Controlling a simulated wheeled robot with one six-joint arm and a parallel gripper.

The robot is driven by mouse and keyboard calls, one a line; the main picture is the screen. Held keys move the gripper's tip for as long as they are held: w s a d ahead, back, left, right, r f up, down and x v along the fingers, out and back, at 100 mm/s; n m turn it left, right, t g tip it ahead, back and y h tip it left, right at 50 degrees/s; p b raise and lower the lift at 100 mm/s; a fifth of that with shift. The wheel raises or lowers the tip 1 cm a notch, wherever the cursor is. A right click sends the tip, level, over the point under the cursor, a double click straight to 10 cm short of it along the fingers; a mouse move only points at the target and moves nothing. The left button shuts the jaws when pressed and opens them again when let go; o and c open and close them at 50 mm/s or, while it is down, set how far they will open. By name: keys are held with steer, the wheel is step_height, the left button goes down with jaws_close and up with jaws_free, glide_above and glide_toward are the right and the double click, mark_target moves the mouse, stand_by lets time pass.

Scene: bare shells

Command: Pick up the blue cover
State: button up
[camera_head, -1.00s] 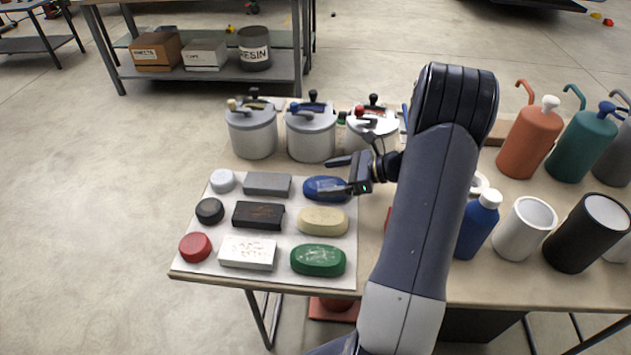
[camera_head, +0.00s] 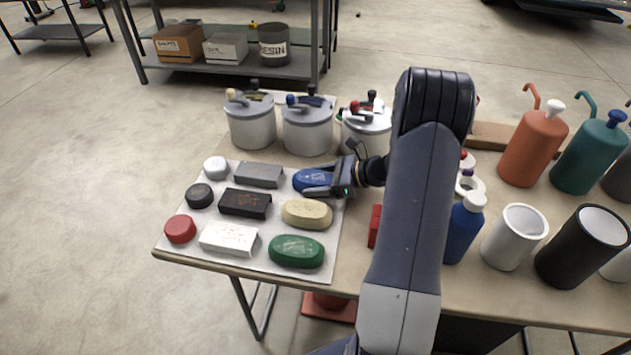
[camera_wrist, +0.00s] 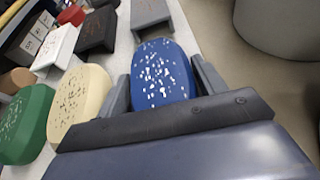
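The blue cover (camera_head: 311,179) is a rounded oblong piece with pale speckles, lying at the far right of the white mat (camera_head: 285,222). It also shows in the wrist view (camera_wrist: 160,75), between my two fingers. My gripper (camera_head: 318,183) is low over the cover from the right, with one finger along each long side. In the wrist view my gripper (camera_wrist: 160,82) has its fingers apart and very close to the cover's sides; firm contact cannot be made out. The cover's near end is hidden by the gripper body.
A cream oval cover (camera_head: 307,213) lies just in front, with a green one (camera_head: 297,250) beyond it. A grey block (camera_head: 259,175) lies to the left. Lidded grey pots (camera_head: 308,131) stand behind. Bottles and cups, including a blue bottle (camera_head: 463,232), stand at right.

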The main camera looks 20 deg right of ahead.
steer(key=c, duration=0.8)
